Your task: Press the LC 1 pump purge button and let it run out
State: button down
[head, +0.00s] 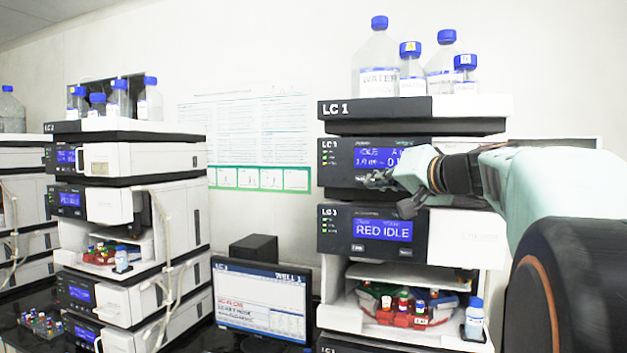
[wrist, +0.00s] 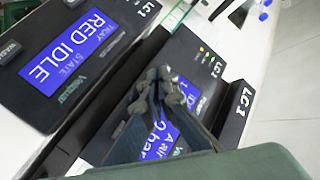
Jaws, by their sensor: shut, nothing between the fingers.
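The LC 1 pump (head: 338,172) is the dark-fronted module with a blue screen (head: 372,157), just under the LC 1 top tray (head: 345,109). My gripper (head: 378,181) is shut and empty in front of this pump's panel, at the lower edge of its screen. In the wrist view, my closed fingertips (wrist: 163,85) lie over the pump screen (wrist: 186,128) and cover part of its text. I cannot make out the purge button; the fingers may hide it. I cannot tell whether the fingertips touch the panel.
Below the pump is a module with a "RED IDLE" screen (head: 382,228), then an open bay with a red vial tray (head: 400,318). Several blue-capped bottles (head: 378,62) stand on top. A monitor (head: 262,303) and the LC 2 stack (head: 130,160) are to the left.

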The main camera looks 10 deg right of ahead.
jog(key=shift+w, duration=0.1)
jog(key=shift+w+d, duration=0.25)
jog(key=shift+w, duration=0.05)
jog(key=shift+w+d+b, duration=0.2)
jog(key=shift+w+b, duration=0.1)
jog(key=shift+b, duration=0.05)
dwell(0.8)
jog(key=shift+s+a+f+b, duration=0.1)
jog(key=shift+s+a+b, duration=0.15)
jog(key=shift+s+b, duration=0.25)
jog(key=shift+s+a, duration=0.15)
jog(key=shift+a, duration=0.05)
jog(key=s+a+b, duration=0.2)
jog(key=s+b, duration=0.1)
jog(key=s, duration=0.1)
jog(key=shift+s+a, duration=0.1)
jog(key=shift+a, duration=0.3)
